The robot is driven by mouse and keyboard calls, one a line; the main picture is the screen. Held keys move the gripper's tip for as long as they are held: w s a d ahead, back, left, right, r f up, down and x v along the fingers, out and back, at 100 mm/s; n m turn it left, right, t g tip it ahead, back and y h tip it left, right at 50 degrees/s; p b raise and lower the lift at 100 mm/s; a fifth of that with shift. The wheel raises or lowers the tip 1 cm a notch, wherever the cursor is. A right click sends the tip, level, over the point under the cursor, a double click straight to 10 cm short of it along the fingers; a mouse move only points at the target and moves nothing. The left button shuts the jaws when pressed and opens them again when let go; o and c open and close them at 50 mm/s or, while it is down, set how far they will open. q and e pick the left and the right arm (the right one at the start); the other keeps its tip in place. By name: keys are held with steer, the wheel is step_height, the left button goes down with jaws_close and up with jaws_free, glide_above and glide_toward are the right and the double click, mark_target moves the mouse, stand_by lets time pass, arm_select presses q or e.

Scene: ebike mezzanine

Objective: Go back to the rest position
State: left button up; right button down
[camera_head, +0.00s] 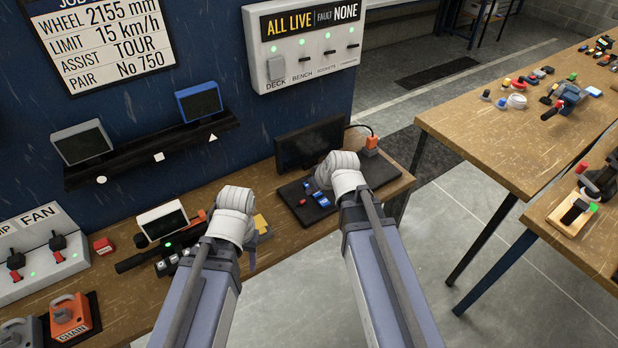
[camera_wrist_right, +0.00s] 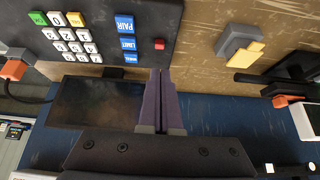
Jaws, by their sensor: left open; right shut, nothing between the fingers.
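My left arm reaches over the bench in the head view. My right wrist (camera_head: 343,172) is above the black keypad panel in the head view, hiding the right gripper there. In the right wrist view the right gripper (camera_wrist_right: 161,98) is shut and empty, its two purple fingers together, beside the keypad panel (camera_wrist_right: 205,20).
The workbench (camera_head: 305,232) carries a dark monitor (camera_head: 310,143), an orange plug (camera_head: 371,143) and a fan switch box (camera_head: 40,255). A shelf (camera_head: 150,150) with two screens is on the blue wall. Wooden tables (camera_head: 490,150) stand right; floor between is clear.

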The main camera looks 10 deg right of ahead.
arm_select(q)
steer(key=shift+f+b, duration=0.6)
arm_select(e)
steer(key=s+a+f+g+h, duration=0.1)
steer(key=s+a+f+g, duration=0.1)
steer(key=s+a, duration=0.3)
steer(key=s+a+f+g+h, duration=0.2)
steer(key=s+a+g, duration=0.2)
steer(key=s, duration=0.8)
steer(key=shift+a+f+h, duration=0.15)
steer(key=shift+a+h, duration=0.15)
steer(key=shift+a, duration=0.05)
steer(key=shift+w, duration=0.1)
